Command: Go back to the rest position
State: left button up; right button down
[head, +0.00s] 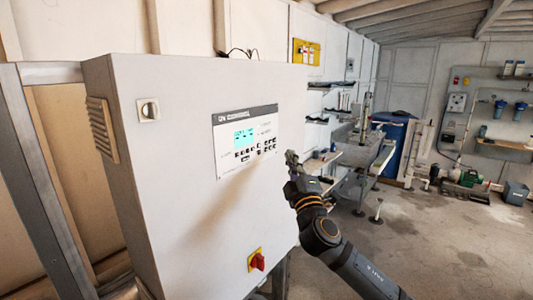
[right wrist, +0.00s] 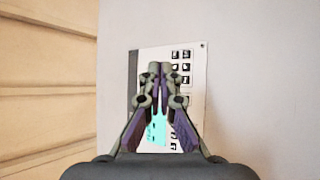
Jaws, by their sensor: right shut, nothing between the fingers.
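My right gripper (head: 291,158) is in front of the right part of a large white control cabinet (head: 190,240) in the head view. It is shut and empty, with its fingertips pointing at the cabinet's front. In the right wrist view the shut fingers (right wrist: 158,68) overlap the control panel (right wrist: 150,55), hiding part of its buttons and screen. In the head view the panel (head: 246,142) shows a lit cyan screen and several dark buttons. I cannot tell the exact gap between fingertips and cabinet. My left gripper is not in view.
A red rotary switch (head: 257,262) on a yellow plate sits low on the cabinet. A round knob (head: 148,110) is at its upper left. A workbench (head: 365,152) and a blue barrel (head: 392,132) stand behind my right arm. Open floor (head: 440,245) lies to the right.

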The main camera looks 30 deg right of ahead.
dwell(0.6)
